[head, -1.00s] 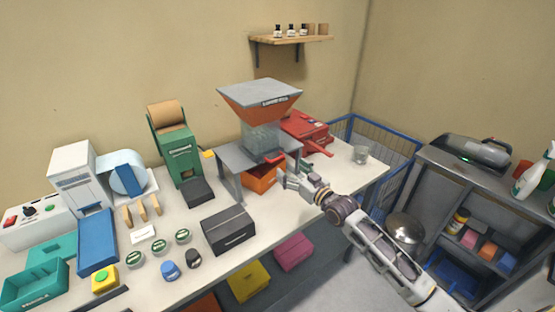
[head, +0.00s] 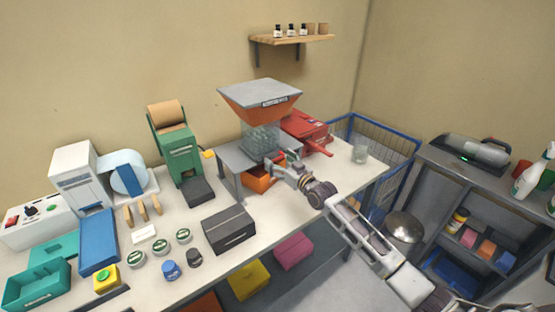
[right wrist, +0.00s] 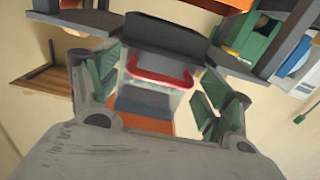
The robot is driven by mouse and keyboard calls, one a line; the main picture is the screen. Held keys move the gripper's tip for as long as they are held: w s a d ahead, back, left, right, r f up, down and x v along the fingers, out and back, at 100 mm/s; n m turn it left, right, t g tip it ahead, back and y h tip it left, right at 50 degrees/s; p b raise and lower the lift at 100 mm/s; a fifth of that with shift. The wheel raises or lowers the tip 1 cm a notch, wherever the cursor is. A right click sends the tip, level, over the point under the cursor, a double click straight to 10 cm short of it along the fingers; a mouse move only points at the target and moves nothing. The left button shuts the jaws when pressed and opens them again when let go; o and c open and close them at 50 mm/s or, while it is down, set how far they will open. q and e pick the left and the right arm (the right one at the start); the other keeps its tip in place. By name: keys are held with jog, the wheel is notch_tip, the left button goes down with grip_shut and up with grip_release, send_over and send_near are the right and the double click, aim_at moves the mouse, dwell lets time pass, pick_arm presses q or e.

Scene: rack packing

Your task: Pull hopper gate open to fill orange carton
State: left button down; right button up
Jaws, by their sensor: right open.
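The hopper (head: 262,104) has a grey top, an orange funnel and a clear body, and stands on a grey stand (head: 234,158). The orange carton (head: 258,183) sits under the stand, partly hidden by the stand and my gripper. The red gate handle (right wrist: 158,76) shows in the right wrist view between my open fingers, with no visible grip on it. In the head view my right gripper (head: 281,162) is at the hopper's front and covers most of the handle. My left gripper is not in view.
A black box (head: 228,229) lies in front on the table, and a green dispenser (head: 176,150) stands to the left. A grey shelf unit (head: 480,180) is at right.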

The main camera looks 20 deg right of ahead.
jog(key=shift+w+a, duration=0.25)
jog(key=shift+w, duration=0.4)
